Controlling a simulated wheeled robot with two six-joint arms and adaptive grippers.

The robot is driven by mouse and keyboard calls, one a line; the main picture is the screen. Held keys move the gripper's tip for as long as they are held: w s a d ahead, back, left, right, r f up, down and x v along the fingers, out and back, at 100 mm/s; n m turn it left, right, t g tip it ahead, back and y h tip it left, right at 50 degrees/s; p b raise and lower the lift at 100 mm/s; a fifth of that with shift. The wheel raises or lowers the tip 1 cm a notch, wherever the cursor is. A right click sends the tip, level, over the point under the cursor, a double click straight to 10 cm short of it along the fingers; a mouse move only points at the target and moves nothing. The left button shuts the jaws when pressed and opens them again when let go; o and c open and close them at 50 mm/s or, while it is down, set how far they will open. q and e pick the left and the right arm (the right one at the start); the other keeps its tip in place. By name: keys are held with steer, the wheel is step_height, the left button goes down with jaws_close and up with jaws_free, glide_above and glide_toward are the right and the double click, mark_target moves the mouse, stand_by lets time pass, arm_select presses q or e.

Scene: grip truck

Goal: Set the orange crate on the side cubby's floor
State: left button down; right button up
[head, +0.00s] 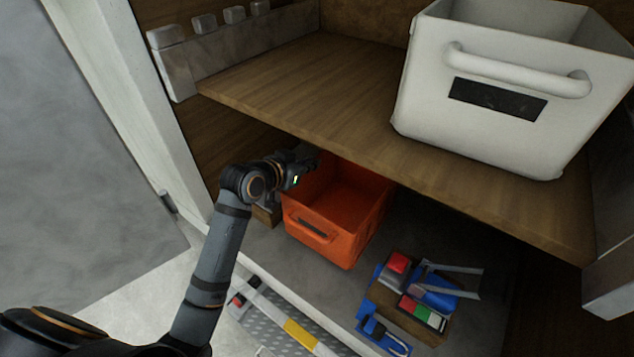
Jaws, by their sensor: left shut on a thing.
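The orange crate (346,240) is in the lower cubby, under the wooden shelf, and looks empty. Its front wall with a dark label slot faces me. My left gripper (308,158) is shut on the crate at its back left rim, and the fingertips are partly hidden beside the shelf edge. The side cubby's grey floor (275,245) shows around the crate. I cannot tell whether the crate's bottom touches the floor. My right gripper is not in the head view.
A wooden shelf (290,100) hangs just above the crate, with a white bin (480,125) on it. Tools and a blue-and-wood holder (415,300) lie on the cubby floor to the right. A white door frame (130,120) stands at left.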

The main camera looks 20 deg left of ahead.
arm_select(q)
steer(key=shift+w+f, duration=0.1)
steer(key=shift+f, duration=1.95)
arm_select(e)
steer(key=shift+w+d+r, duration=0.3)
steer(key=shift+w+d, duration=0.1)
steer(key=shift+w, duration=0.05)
arm_select(q)
steer(key=shift+f, duration=0.1)
steer(key=c, duration=1.5)
jaws_free()
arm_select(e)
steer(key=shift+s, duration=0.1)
arm_select(q)
steer(key=shift+p+v, duration=1)
steer(key=shift+v, duration=5.1)
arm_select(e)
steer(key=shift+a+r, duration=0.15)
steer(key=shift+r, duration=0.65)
